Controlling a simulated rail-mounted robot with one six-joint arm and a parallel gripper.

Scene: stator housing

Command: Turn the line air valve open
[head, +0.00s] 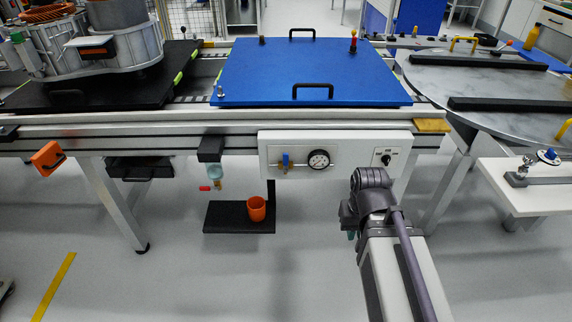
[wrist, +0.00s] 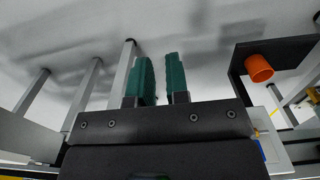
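The line air valve (head: 285,160) is a small blue handle on a thin horizontal pipe across the white panel (head: 350,146) on the bench front. The handle looks upright, across the pipe. A round gauge (head: 319,160) sits just right of it on the same pipe. My gripper (head: 352,235) is below and right of the panel, apart from the valve, its fingers mostly hidden behind my arm in the head view. In the wrist view its two green fingers (wrist: 159,78) stand apart with nothing between them. A small blue bit at the panel's edge there is too little to identify.
A black knob (head: 386,159) is at the panel's right. Left of the panel hangs a teal bowl (head: 215,171) with a red lever (head: 205,188). Below, a black shelf (head: 225,218) holds an orange cup (head: 257,209). A small white table (head: 530,198) stands right.

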